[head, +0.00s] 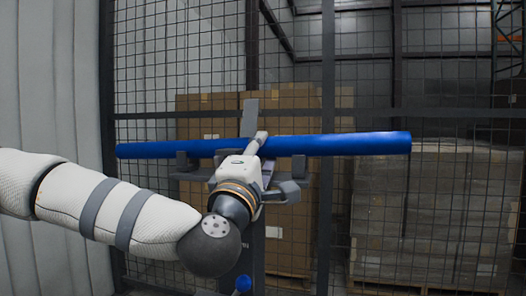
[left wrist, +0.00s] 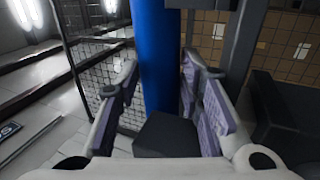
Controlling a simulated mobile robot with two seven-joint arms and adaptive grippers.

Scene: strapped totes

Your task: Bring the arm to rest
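My left arm comes in from the left in the head view, its gripper (head: 258,143) at the long blue bar (head: 350,144). The bar lies nearly level across the view, resting on a dark bracket (head: 187,163). In the left wrist view, my left gripper (left wrist: 158,95) has its fingers spread, one on each side of the blue bar (left wrist: 155,50). Gaps show between the bar and the finger pads, so it does not look gripped. A dark block (left wrist: 165,137) sits between the fingers near the palm. My right gripper is in neither view.
A dark wire mesh fence (head: 440,80) stands behind the bar. Brown cartons (head: 300,190) and wrapped pallet goods (head: 420,215) are beyond it. A pale panel wall (head: 50,80) is at the left. A small blue round end (head: 243,283) shows below the gripper.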

